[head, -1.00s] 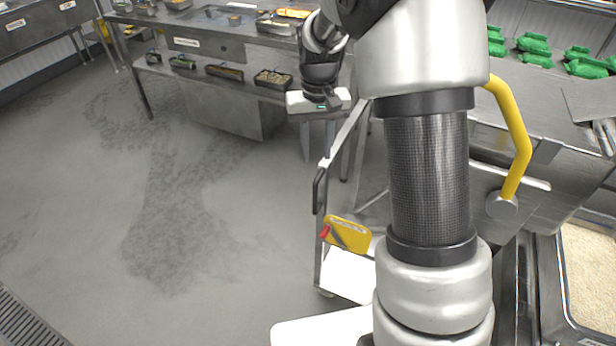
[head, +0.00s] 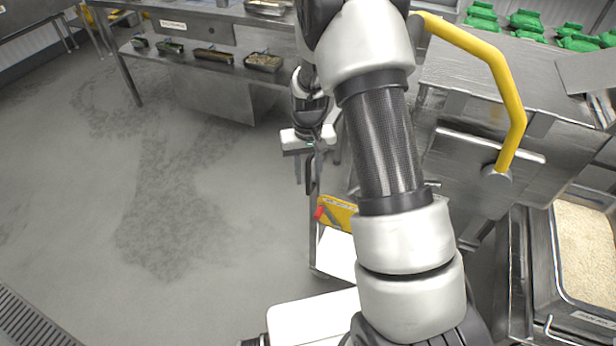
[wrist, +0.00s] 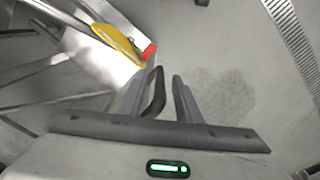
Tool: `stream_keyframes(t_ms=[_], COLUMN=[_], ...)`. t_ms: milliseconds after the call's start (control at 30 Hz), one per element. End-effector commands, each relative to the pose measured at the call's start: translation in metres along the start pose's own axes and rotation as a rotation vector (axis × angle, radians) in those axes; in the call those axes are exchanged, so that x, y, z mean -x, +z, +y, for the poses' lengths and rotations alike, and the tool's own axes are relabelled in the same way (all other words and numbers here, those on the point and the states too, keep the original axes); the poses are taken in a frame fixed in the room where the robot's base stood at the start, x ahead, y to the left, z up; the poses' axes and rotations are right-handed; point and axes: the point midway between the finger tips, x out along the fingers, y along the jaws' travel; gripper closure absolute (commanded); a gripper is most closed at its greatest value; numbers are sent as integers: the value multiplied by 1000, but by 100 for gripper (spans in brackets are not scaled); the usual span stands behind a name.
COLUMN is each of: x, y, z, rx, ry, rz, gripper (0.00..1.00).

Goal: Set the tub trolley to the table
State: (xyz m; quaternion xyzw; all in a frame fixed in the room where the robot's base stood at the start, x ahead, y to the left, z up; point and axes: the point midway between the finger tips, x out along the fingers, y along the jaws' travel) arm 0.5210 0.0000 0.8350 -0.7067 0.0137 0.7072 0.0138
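A steel-framed trolley with a black upright handle (head: 313,175) stands in the middle of the head view, mostly behind my arm. I cannot tell for sure that it is the tub trolley. My gripper (head: 305,170) is at this handle, fingers pointing down. In the wrist view the handle (wrist: 154,92) shows between the two spread fingers of my gripper (wrist: 162,82), close to the left one. Contact cannot be told. The steel table (head: 270,35) is at the back. A steel tub of rice (head: 545,265) stands at the lower right.
A yellow board with a red part (head: 338,213) sits at the trolley. A yellow bar handle (head: 512,100) rises from a steel unit at right, with green packs (head: 525,20) behind. Small trays (head: 213,56) stand on the table's lower shelf. Floor at left is clear.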

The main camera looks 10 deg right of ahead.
Motion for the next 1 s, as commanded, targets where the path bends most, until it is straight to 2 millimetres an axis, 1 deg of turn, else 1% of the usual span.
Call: stream_keyframes(t_ms=[33, 133, 433, 567, 600, 633, 867, 1000], x=[-5, -10, -12, -12, -12, -12, -12, -12], y=[0, 0, 0, 0, 0, 0, 0, 5], z=[0, 0, 0, 0, 0, 0, 0, 8], rx=[0, 0, 0, 0, 0, 0, -1, -3], ry=[0, 0, 0, 0, 0, 0, 0, 0], rz=[0, -1, 1, 1, 1, 1, 1, 1], gripper=[69, 69, 69, 91, 98, 100, 100, 100])
